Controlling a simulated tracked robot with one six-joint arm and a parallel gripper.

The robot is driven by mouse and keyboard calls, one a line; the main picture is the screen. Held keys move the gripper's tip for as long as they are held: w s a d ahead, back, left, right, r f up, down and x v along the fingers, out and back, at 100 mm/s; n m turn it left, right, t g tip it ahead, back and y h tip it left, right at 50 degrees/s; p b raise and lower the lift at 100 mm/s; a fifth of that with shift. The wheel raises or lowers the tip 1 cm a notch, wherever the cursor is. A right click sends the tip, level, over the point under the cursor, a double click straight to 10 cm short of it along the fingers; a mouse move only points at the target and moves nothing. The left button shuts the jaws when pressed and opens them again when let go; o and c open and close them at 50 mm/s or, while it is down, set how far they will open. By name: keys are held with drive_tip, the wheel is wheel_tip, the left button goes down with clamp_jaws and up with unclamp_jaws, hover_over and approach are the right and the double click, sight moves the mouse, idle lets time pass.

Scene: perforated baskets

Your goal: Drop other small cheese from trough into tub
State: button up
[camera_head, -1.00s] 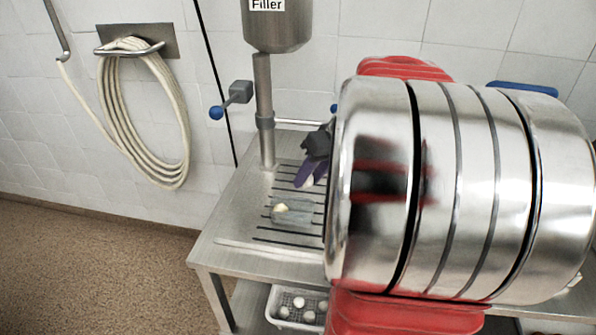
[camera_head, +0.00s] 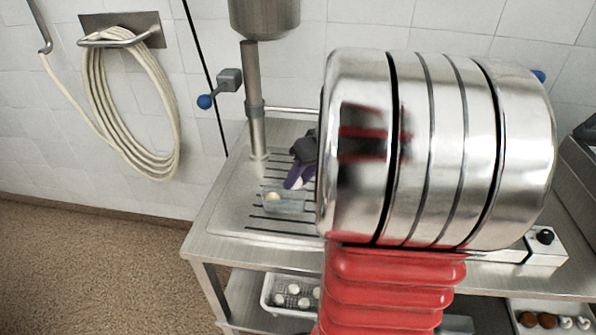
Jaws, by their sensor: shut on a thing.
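A clear rectangular tub (camera_head: 290,207) stands on the slotted steel drain surface. A small pale yellow cheese (camera_head: 272,197) shows at its left side. My gripper (camera_head: 297,182), with purple fingers, is just behind and slightly right of the tub's back edge. It is shut on a small white cheese (camera_head: 299,184), mostly hidden by the fingers. I cannot tell whether the held cheese is over the tub. My large steel arm link hides the bench to the right, and no trough can be made out.
A steel filler column (camera_head: 257,110) rises behind the tub, left of my gripper. A white perforated basket (camera_head: 268,292) with several white rounds sits on the lower shelf. A control box (camera_head: 545,245) is at right. The bench's left front (camera_head: 215,235) is clear.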

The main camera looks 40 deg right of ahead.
drive_tip(key=shift+f, duration=0.95)
drive_tip(key=shift+s, duration=0.2)
idle(0.6)
drive_tip(key=o, duration=1.1)
drive_tip(key=shift+o, duration=0.2)
drive_tip(key=o, duration=0.4)
drive_tip(key=shift+o, duration=0.2)
drive_tip(key=shift+r, duration=0.2)
drive_tip(key=shift+r, duration=3.8)
